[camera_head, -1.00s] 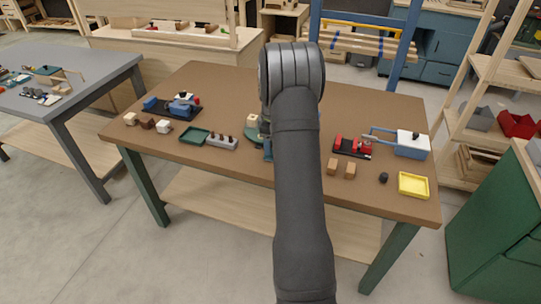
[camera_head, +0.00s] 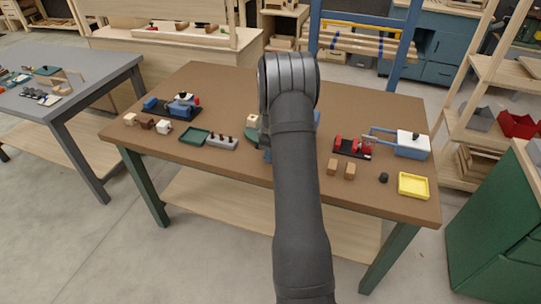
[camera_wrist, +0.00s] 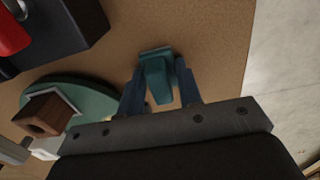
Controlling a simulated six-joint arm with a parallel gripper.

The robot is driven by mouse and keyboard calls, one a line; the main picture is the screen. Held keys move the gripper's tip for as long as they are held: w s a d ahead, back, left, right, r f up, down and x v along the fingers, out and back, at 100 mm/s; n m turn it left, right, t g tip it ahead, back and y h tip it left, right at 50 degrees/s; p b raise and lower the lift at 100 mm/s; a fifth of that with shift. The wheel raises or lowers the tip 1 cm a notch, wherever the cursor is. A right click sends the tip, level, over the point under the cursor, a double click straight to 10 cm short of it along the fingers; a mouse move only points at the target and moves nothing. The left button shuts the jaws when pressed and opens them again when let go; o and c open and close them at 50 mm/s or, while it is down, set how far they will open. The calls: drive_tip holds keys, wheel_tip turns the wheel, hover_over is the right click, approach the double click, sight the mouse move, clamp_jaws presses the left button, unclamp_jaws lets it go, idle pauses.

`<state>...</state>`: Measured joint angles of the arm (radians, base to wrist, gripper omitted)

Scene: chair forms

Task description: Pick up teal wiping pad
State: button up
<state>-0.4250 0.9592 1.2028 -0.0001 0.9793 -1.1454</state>
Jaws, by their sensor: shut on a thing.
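The teal wiping pad (camera_wrist: 157,78) is in the wrist view, between the two blue fingers of my gripper (camera_wrist: 161,88). My gripper is shut on the pad. The pad's near end rises towards the camera, and brown tabletop shows around it. I cannot tell whether the pad touches the table. In the head view my own arm hides the pad and most of the gripper.
A round green base (camera_wrist: 97,97) with a wooden block (camera_wrist: 47,113) lies left of my gripper. A dark and red fixture (camera_wrist: 60,30) is at upper left. The table's edge (camera_wrist: 246,60) is at right. The brown table (camera_head: 225,85) is clear towards its back.

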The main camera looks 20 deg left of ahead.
drive_tip(key=shift+r, duration=0.1)
drive_tip(key=shift+r, duration=0.65)
wheel_tip(320, 180, up, 3)
drive_tip(key=shift+r, duration=0.1)
drive_tip(key=s+d+r, duration=0.1)
drive_tip(key=d+r, duration=0.5)
drive_tip(key=d, duration=0.5)
drive_tip(key=shift+s+d+r, duration=0.15)
drive_tip(key=shift+s+d, duration=0.1)
drive_tip(key=shift+d, duration=0.05)
drive_tip(key=o, duration=0.4)
drive_tip(key=c, duration=0.3)
drive_tip(key=shift+w+a, duration=0.1)
